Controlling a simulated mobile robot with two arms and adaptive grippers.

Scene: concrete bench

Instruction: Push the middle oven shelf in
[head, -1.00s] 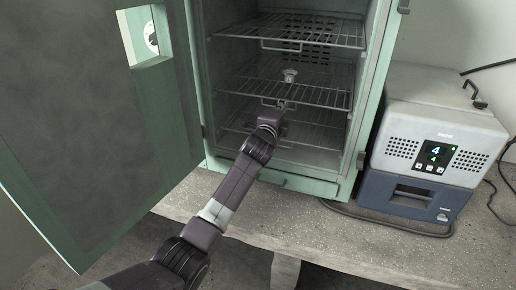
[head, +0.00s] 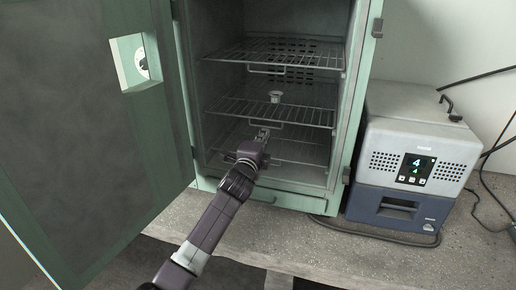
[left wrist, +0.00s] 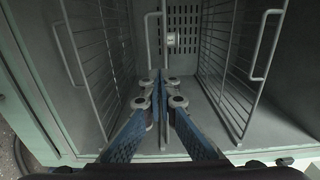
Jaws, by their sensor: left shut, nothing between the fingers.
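The middle oven shelf (head: 232,108) is a wire rack inside the open green oven (head: 345,110), with a wire handle (head: 268,124) at its front. A small white object (head: 276,96) stands on it and also shows in the left wrist view (left wrist: 171,40). My left gripper (head: 263,133) is shut and empty at the front of the middle shelf, by its handle. In the left wrist view the closed fingertips (left wrist: 160,76) lie at the shelf, which shows nearly edge-on; whether they touch it I cannot tell. My right gripper is not in view.
Another rack (head: 225,53) is above and one (head: 300,150) below. The oven door (head: 90,150) stands open at the left. A grey-and-blue device (head: 425,150) with a display and cables sits at the right on the concrete bench (head: 300,245).

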